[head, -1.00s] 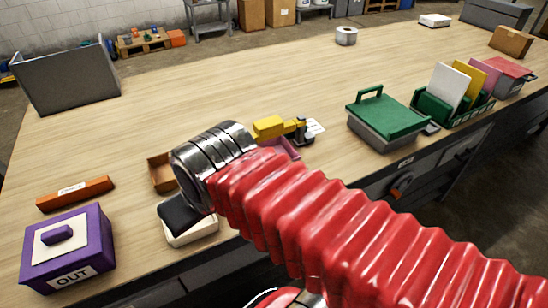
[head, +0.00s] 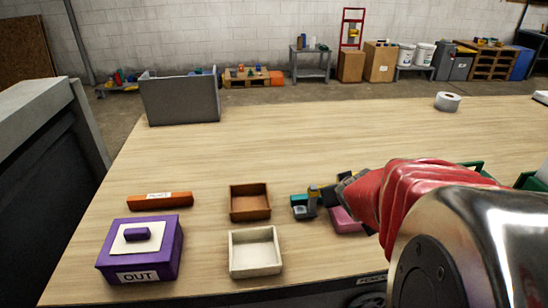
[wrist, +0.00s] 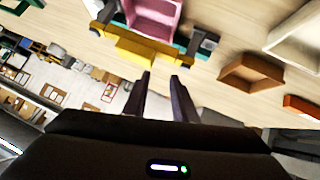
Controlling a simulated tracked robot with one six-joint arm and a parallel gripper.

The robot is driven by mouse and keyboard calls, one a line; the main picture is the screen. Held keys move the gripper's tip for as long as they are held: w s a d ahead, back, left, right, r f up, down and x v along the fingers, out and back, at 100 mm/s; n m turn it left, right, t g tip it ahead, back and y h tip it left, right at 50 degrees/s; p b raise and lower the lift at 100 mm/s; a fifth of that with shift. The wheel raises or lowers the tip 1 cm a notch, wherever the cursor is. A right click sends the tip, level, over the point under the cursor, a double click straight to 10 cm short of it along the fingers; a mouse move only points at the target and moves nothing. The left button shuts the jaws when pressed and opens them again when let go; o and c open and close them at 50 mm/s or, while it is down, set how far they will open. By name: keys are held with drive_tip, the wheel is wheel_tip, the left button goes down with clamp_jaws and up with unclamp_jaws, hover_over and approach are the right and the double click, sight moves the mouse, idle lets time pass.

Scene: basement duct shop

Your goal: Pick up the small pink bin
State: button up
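The small pink bin (head: 346,220) stands on the bench, partly hidden by my arm in the head view. In the wrist view the pink bin (wrist: 155,14) is at the top edge, with its open inside showing and its far part cut off. The gripper looks open.
A brown bin (head: 250,203) and a cream bin (head: 255,252) stand left of the pink one. A purple OUT box (head: 142,250) and an orange block (head: 160,200) are further left. Green items show behind my arm at right. The bench's far middle is clear.

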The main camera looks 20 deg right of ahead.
drive_tip(key=s+d+f+t, duration=0.1)
drive_tip(key=s+d+f, duration=0.1)
drive_tip(key=d+f, duration=0.2)
drive_tip(key=s+d+f+t+y, duration=0.1)
drive_tip(key=s+d+f+t, duration=0.1)
drive_tip(key=d+f, duration=0.3)
drive_tip(key=s+d+f+m+t, duration=0.1)
drive_tip(key=s+d+f, duration=0.3)
drive_tip(key=d, duration=0.2)
drive_tip(key=shift+f, duration=0.35)
drive_tip(key=shift+s+f+t+y, duration=0.2)
drive_tip(key=shift+s+t+y, duration=0.1)
drive_tip(key=shift+s, duration=0.05)
drive_tip(key=shift+w, duration=0.1)
drive_tip(key=x, duration=0.8)
drive_tip(key=shift+w+d+f, duration=0.1)
drive_tip(key=shift+w, duration=0.1)
drive_tip(key=shift+w, duration=0.1)
drive_tip(key=shift+x, duration=2.5)
drive_tip(key=shift+d, duration=0.1)
